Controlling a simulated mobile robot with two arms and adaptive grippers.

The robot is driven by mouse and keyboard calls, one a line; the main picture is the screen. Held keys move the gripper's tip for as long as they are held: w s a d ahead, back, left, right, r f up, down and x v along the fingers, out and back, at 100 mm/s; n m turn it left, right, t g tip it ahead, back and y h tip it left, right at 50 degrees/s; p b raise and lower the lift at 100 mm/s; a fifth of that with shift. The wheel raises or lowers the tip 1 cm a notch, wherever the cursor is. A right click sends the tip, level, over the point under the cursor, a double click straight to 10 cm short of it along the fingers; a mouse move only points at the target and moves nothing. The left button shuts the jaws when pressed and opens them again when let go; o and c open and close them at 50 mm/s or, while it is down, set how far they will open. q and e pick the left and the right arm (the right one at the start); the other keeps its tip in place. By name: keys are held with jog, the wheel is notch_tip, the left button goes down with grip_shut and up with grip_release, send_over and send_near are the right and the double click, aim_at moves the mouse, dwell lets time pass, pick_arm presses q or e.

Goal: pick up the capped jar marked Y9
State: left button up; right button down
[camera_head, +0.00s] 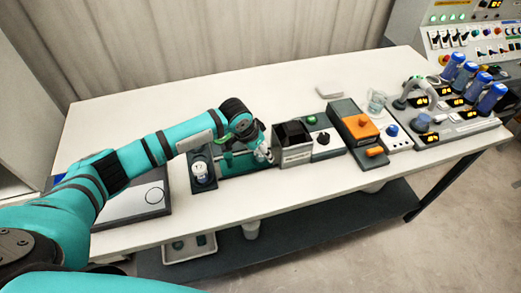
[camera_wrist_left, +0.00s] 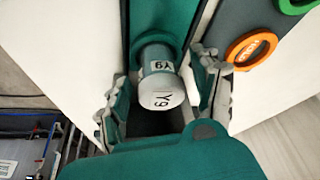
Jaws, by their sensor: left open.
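The capped jar marked Y9 (camera_wrist_left: 161,80) shows in the left wrist view, with the mark on its pale cap and again on its side. Its far end meets a teal collar on a dark green strip. My left gripper (camera_wrist_left: 160,100) is open, with one finger on each side of the jar; gaps show beside the cap. In the head view my left gripper (camera_head: 264,153) is low over the table, beside a grey tank. A white-capped jar (camera_head: 200,169) stands in a dark holder left of it; its mark is too small to read, and I cannot tell if it is Y9.
The grey open-topped tank (camera_head: 296,155) stands close right of my gripper. An orange-topped unit (camera_head: 361,127) and blue-capped bottles (camera_head: 492,98) stand farther right. In the wrist view, an orange ring (camera_wrist_left: 251,49) lies right of the jar. The table's back left is clear.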

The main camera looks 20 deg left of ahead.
pick_arm(q)
jog(key=shift+f, duration=0.15)
jog(key=shift+c, duration=0.2)
jog(key=c, duration=1.1)
jog(key=shift+c, duration=0.6)
